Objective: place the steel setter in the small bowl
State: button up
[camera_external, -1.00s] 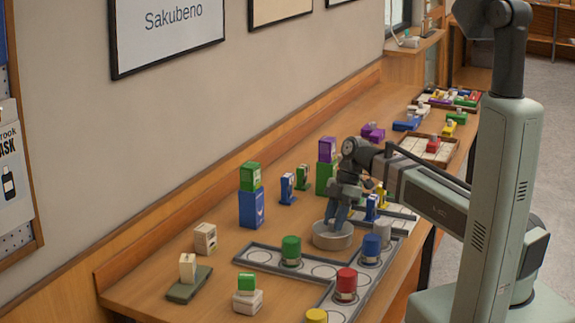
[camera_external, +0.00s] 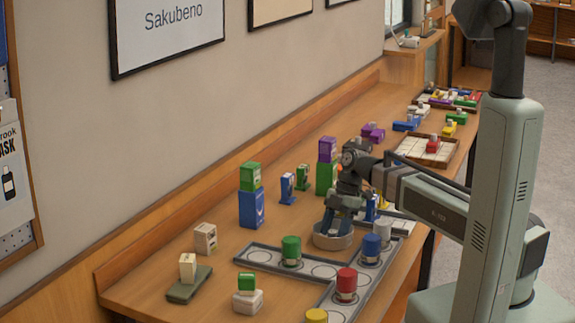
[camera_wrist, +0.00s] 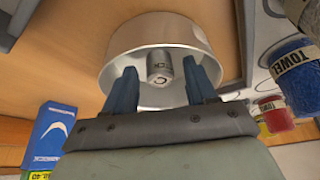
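The small bowl (camera_external: 333,241) is a round, pale metal dish on the wooden table, beside the grey tray; in the wrist view its wall (camera_wrist: 120,42) fills the top middle. The steel setter (camera_wrist: 160,67) is a short grey metal cylinder inside the bowl, with a dark ring mark on its end. My gripper (camera_wrist: 160,80) reaches into the bowl with its two blue fingers apart, one on each side of the setter. Gaps show between the fingers and the setter. In the external view the setter is hidden by the bowl and my gripper (camera_external: 335,225).
A grey tray (camera_external: 325,284) with ringed slots stands near the bowl, holding green, blue and red cylinders. A blue box (camera_external: 251,209) with a green box on top stands left. Blue and green pieces stand behind the bowl.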

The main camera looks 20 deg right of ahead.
jog(key=v, duration=1.2)
dwell(0.3)
jog(key=shift+w+d+r, duration=0.1)
dwell(0.3)
